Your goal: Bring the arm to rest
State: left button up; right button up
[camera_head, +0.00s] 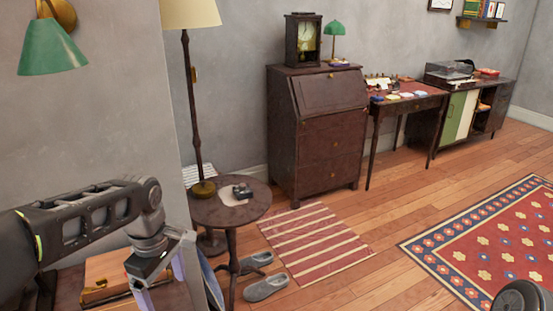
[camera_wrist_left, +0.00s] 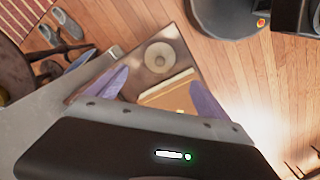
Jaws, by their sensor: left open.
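My left arm comes in from the left in the head view, bent down at the wrist. Its gripper (camera_head: 163,288) points downward near a low dark table at the lower left. In the left wrist view the two purple fingers of the gripper (camera_wrist_left: 158,92) stand wide apart with nothing between them. A tan wooden box (camera_head: 108,270) with a brass clasp lies on the table beside the gripper. It also shows beyond the fingers in the wrist view (camera_wrist_left: 168,90), with a round pale disc (camera_wrist_left: 159,56) on the table near it. The right gripper is not seen.
A wall end (camera_head: 176,120) stands close to my left gripper. A round side table (camera_head: 254,205), a floor lamp (camera_head: 190,90) and grey slippers (camera_head: 266,287) are just past it. The wooden floor to the right is mostly clear, with rugs (camera_head: 315,243).

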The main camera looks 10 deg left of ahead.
pick_arm(q)
jog(key=w+d+f+m+t+h, duration=0.2)
jog(key=w+d+f+m+t, duration=0.2)
jog(key=w+d+f+m, duration=0.35)
jog(key=w+d+f+m+t+h+p, duration=0.1)
jog(key=d+f+m+p, duration=0.1)
jog(key=d+f+m, duration=0.45)
jog(key=s+d+f+g, duration=0.1)
jog(key=s+d+f, duration=0.2)
jog(key=s+f, duration=0.3)
jog(key=s+d+f+g+p, duration=0.1)
jog(key=s+d+f, duration=0.3)
jog(key=s, duration=0.5)
jog(key=s+d+f+g+h, duration=0.1)
jog(key=s+d+f, duration=0.3)
jog(key=s+f, duration=0.4)
jog(key=shift+f+m+g+p, duration=0.15)
jog(key=shift+m+g+p, duration=0.2)
jog(key=shift+g, duration=0.35)
jog(key=shift+w, duration=0.1)
jog(key=shift+c, duration=0.2)
